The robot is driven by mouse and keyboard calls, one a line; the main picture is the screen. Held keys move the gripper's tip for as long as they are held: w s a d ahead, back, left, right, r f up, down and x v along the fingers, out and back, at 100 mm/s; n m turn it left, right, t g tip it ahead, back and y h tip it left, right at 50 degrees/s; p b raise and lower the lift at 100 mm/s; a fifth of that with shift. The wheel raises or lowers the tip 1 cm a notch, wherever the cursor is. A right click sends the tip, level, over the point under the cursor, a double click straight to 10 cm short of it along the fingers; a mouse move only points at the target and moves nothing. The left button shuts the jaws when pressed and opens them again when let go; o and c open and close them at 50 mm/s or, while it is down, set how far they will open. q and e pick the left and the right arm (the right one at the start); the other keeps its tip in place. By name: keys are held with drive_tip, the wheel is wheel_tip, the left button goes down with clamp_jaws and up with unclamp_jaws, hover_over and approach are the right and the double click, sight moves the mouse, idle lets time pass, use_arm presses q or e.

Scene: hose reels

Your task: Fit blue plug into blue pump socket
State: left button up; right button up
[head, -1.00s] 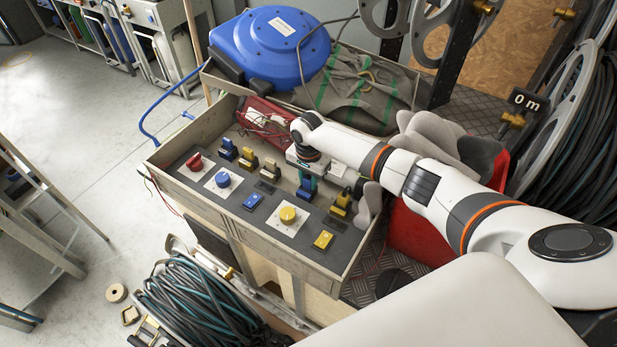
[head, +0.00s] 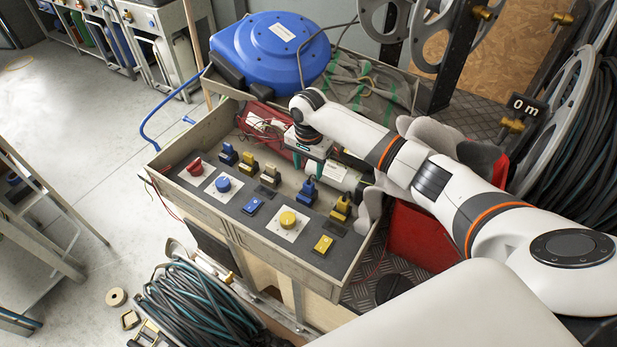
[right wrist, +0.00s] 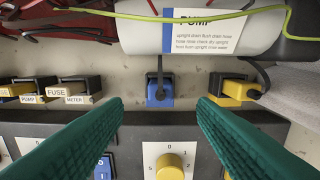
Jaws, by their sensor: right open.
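The blue plug (head: 307,190) stands upright at the back of the control panel, with a dark cable rising from its top. In the right wrist view the blue plug (right wrist: 161,92) is centred between my finger pads, just in front of a white cylinder labelled PUMP (right wrist: 190,32). I cannot tell how deep the plug sits, and any socket under it is hidden. My right gripper (head: 312,164) is open and empty, above and behind the plug; its spread green fingers also show in the right wrist view (right wrist: 160,108). My left gripper is not in view.
A yellow plug (head: 341,208) stands right of the blue one. The panel carries a yellow knob (head: 288,219) and a blue knob (head: 223,184). The tray wall (head: 290,262) rims the front. Red wires lie behind.

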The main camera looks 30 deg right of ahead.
sight(309, 183)
wheel_tip(309, 183, up, 4)
drive_tip(key=shift+r, duration=0.1)
idle(0.5)
